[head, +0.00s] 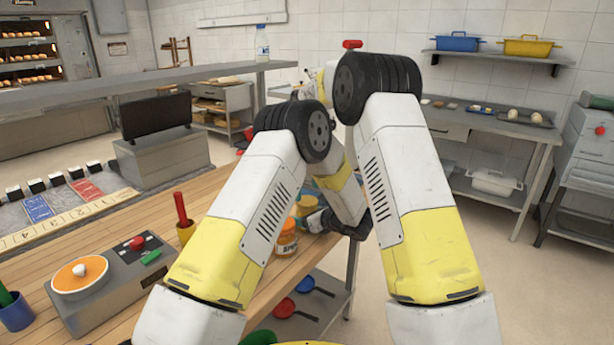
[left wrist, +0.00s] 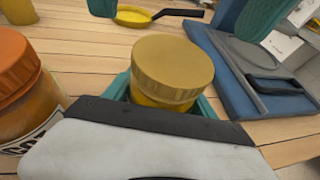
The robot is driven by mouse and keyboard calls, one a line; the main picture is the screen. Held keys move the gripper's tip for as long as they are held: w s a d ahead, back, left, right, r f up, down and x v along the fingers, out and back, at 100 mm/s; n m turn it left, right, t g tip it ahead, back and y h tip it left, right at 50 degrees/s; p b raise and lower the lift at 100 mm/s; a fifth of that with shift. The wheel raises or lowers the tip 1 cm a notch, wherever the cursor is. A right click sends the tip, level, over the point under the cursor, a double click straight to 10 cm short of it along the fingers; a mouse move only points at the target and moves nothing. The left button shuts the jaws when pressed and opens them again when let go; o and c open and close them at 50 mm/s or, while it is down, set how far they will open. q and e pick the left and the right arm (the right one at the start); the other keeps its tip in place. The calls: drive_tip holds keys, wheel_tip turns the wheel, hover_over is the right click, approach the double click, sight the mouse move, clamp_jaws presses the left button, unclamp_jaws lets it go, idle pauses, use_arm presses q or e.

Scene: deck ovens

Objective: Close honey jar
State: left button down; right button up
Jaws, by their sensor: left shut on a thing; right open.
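The honey jar has a gold lid (left wrist: 172,65) and a strip of yellow body under it in the left wrist view. The lid sits on top; I cannot tell if it is tight. My left gripper (left wrist: 165,100) is shut on the jar, with teal pads at both sides. Two teal fingers stand wide apart at the top of this view, seemingly those of my right gripper (left wrist: 185,12), open, empty and beyond the lid. In the head view my arms hide most of both grippers and the held jar.
An orange-lidded jar (left wrist: 22,95) stands close left of the honey jar; it also shows on the wooden counter in the head view (head: 287,240). A yellow pan (left wrist: 132,17) and a blue board-like item (left wrist: 240,75) lie beyond. A scale (head: 112,275) stands at left.

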sight(307, 200)
drive_tip(key=shift+f, duration=1.8)
drive_tip(key=c, duration=1.5)
drive_tip(key=m, duration=0.3)
drive_tip(key=o, duration=1.6)
drive_tip(key=shift+c, duration=0.2)
drive_tip(key=shift+r, duration=0.1)
